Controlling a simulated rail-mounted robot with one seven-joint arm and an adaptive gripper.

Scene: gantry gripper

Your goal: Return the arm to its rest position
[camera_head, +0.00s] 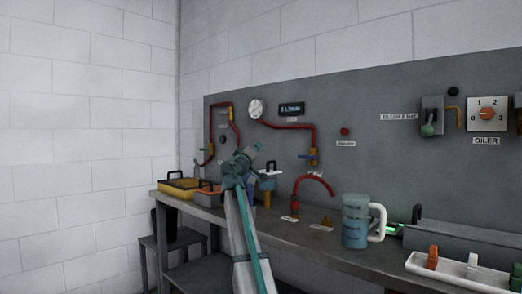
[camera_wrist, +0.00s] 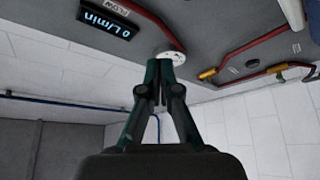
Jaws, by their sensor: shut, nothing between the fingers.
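My gripper (camera_wrist: 164,62) shows in the wrist view with its dark fingers drawn together at the tips, shut and empty. Behind the tips is the round white gauge (camera_wrist: 172,57); I cannot tell how far apart they are. In the head view my arm (camera_head: 245,235) rises from the bottom centre and reaches over the bench towards the wall panel. The fingers cannot be made out in that view. The gauge (camera_head: 256,109) is on the panel there, above and right of the arm's end.
The bench (camera_head: 325,240) runs along the grey panel (camera_head: 375,125). A yellow tray (camera_head: 180,189) is at its left end. A blue jug (camera_head: 355,222) stands right of my arm, and a white tray (camera_head: 455,272) lies farther right. Red pipes (camera_head: 290,125) cross the panel.

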